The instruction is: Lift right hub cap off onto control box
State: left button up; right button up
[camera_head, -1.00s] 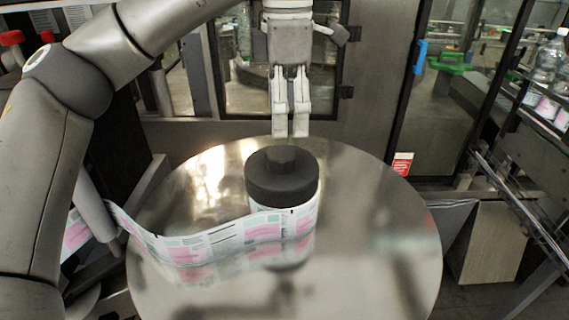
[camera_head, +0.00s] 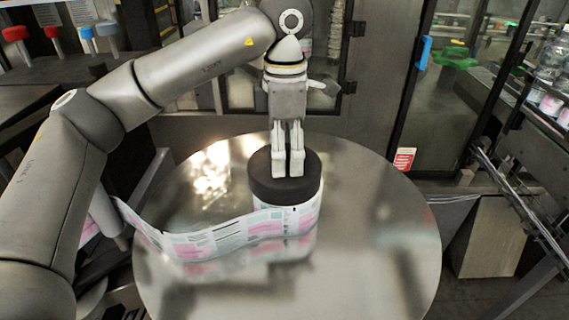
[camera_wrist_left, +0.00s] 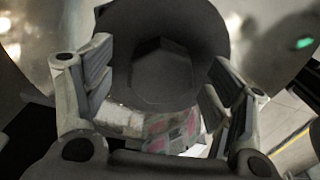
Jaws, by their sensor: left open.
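The black hub cap (camera_head: 264,183) sits on top of the label reel (camera_head: 290,220), which stands on a round shiny metal table. My left gripper (camera_head: 287,176) has come down from above, and its fingers reach to the cap's raised middle knob in the head view, largely hiding it. In the left wrist view, the cap's faceted knob (camera_wrist_left: 162,72) lies between and beyond the two spread fingers (camera_wrist_left: 155,92). The gripper is open; I cannot tell if a finger touches the knob. My right gripper and the control box are not clearly in view.
The round table (camera_head: 385,235) has clear room right of the reel. A printed label strip (camera_head: 190,243) runs from the reel to the left. Red and blue capped items (camera_head: 50,33) stand at the back left. A glass-doored frame (camera_head: 395,80) stands behind.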

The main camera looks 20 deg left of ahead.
pick_arm(q)
jog(key=shift+d, duration=0.1)
jog(key=shift+c, duration=0.9)
jog(key=c, duration=1)
jog(key=shift+r, duration=0.2)
